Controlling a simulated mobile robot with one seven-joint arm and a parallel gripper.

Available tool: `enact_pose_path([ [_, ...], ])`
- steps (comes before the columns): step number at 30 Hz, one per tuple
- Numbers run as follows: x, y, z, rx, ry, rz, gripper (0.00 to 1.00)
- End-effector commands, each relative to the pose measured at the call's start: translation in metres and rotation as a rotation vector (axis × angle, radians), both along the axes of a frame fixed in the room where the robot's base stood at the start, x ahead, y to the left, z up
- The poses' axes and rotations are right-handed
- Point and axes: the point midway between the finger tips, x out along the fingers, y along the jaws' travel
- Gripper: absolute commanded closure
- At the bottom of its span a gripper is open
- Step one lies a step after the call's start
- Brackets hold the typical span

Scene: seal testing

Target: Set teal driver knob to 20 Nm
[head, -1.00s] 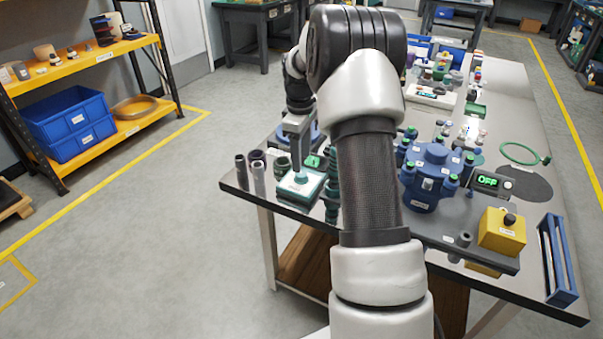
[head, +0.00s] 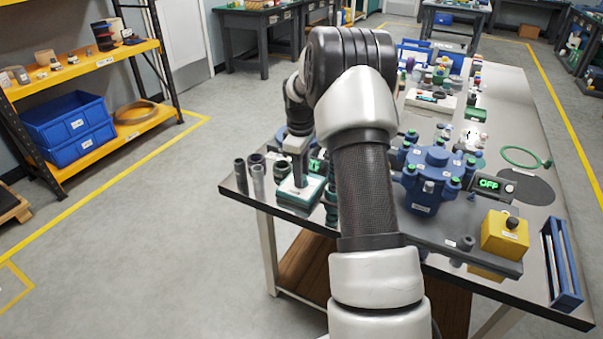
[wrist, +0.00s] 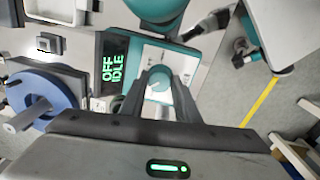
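The teal driver knob (wrist: 158,81) stands on the white top plate (wrist: 181,67) in the wrist view, between the fingers of my gripper (wrist: 158,92). The fingers are apart, one on each side of the knob; whether they touch it I cannot tell. A dark display (wrist: 112,64) left of the knob reads "OFF IDLE" in green. In the head view my gripper (head: 300,180) points down over the teal-edged tester (head: 291,194) at the table's near left corner. The knob is hidden there, and no torque value is readable.
Dark and grey cylinders (head: 257,172) stand just left of the tester. A blue lidded vessel (head: 428,180), an "OFF" display (head: 489,184) and a yellow button box (head: 505,236) stand to the right. In the wrist view a blue round part (wrist: 40,100) is left of the display.

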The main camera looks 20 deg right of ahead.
Motion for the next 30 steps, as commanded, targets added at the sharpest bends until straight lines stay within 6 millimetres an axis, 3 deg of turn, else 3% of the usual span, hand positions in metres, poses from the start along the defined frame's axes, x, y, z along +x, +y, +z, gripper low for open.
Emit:
enact_pose_path([
  [14,0.0001,0.0003,0.0024,-0.001,0.000,-0.145,0.94],
  [30,0.0009,0.0016,0.0028,-0.001,0.000,-0.641,0.94],
])
